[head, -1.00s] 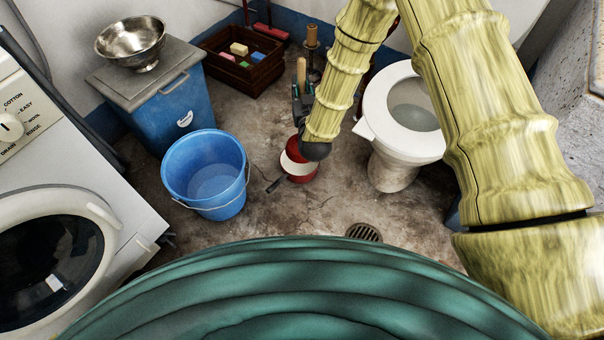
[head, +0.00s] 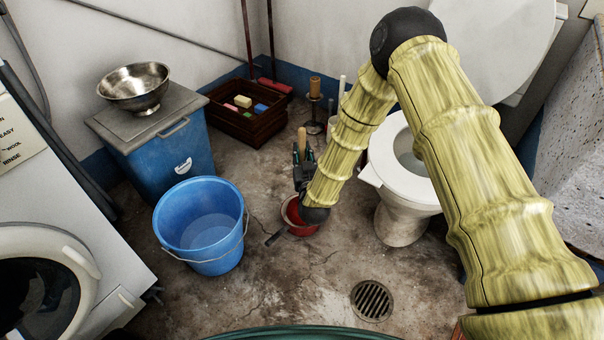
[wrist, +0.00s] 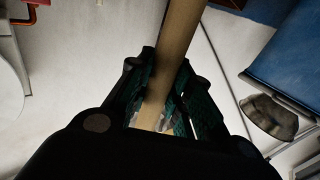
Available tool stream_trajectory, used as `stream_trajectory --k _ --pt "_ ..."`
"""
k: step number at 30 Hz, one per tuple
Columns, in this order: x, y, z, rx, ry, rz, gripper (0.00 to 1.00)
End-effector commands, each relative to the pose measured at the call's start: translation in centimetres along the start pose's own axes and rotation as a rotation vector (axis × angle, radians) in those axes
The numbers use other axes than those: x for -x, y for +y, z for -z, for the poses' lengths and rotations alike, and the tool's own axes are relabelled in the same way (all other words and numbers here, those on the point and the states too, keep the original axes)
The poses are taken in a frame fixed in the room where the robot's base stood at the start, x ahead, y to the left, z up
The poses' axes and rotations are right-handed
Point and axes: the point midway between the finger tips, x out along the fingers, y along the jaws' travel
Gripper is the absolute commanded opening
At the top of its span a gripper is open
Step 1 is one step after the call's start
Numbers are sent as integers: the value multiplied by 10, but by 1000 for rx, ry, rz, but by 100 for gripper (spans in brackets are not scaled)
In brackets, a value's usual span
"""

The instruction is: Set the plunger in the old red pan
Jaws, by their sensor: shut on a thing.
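The plunger's pale wooden handle (head: 302,139) stands roughly upright in my gripper (head: 303,172). In the wrist view, my gripper (wrist: 165,112) is shut around the handle (wrist: 173,62), which runs up between the fingers. The old red pan (head: 300,229) sits on the floor between the blue bucket and the toilet, its dark handle (head: 273,239) pointing to the lower left. My gripper is over the pan. Red shows inside the pan's pale rim, seemingly the plunger's cup. My arm hides part of it, so I cannot tell whether the cup touches the bottom.
A blue bucket (head: 200,227) stands close left of the pan. A toilet (head: 400,165) stands to the right. A floor drain (head: 372,300) lies in front. A wooden crate (head: 247,123) and a blue bin (head: 165,150) with a steel bowl (head: 135,87) stand behind.

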Motion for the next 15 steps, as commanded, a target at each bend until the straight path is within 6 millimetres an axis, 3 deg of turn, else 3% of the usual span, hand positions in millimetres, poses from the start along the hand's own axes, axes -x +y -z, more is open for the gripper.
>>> stream_trajectory --k 1,15 --pt "0 0 -9 0 1 0 0" --pt "0 0 -51 0 3 0 0"
